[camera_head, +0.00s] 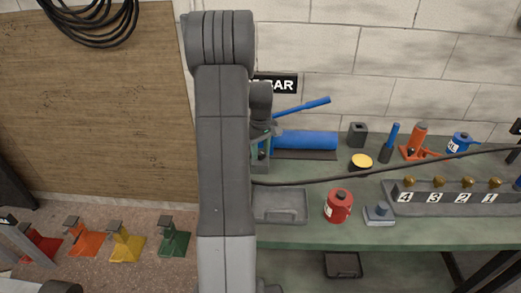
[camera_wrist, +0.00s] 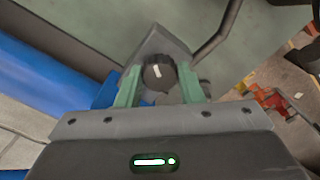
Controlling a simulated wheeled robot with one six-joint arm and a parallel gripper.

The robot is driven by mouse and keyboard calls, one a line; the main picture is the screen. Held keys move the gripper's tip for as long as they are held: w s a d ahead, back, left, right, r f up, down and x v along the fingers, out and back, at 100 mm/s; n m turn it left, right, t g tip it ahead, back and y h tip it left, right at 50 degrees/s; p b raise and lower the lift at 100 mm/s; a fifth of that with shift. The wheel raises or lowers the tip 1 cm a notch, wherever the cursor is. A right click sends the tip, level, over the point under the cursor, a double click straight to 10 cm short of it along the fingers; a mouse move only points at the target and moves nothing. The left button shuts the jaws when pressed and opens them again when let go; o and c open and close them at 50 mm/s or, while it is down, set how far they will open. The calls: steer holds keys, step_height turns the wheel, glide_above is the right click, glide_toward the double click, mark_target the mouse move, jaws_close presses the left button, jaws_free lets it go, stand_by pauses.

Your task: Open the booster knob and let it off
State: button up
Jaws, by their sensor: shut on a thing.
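The booster is a blue cylinder (camera_head: 305,140) with a raised blue lever (camera_head: 303,106), lying at the back of the bench; its blue side also shows at the left of the wrist view (camera_wrist: 50,85). The booster knob (camera_wrist: 158,72) is dark and round with a white mark, in front of a grey block. My gripper (camera_wrist: 160,84) has its two green fingers on either side of the knob, shut on it. In the head view my arm hides most of the gripper and the knob.
A dark hose (camera_head: 330,183) runs from there across the green bench (camera_head: 320,236). A grey tray (camera_head: 280,206), a red can (camera_head: 338,206), a yellow-topped puck (camera_head: 361,161) and a numbered valve block (camera_head: 455,203) stand on it. Coloured jacks (camera_head: 125,242) stand on the floor at left.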

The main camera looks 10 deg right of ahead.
mark_target(261, 152)
steer(key=shift+n, duration=2.2)
steer(key=o, duration=1)
steer(key=shift+c, duration=0.2)
step_height(261, 152, up, 14)
steer(key=shift+f, duration=0.1)
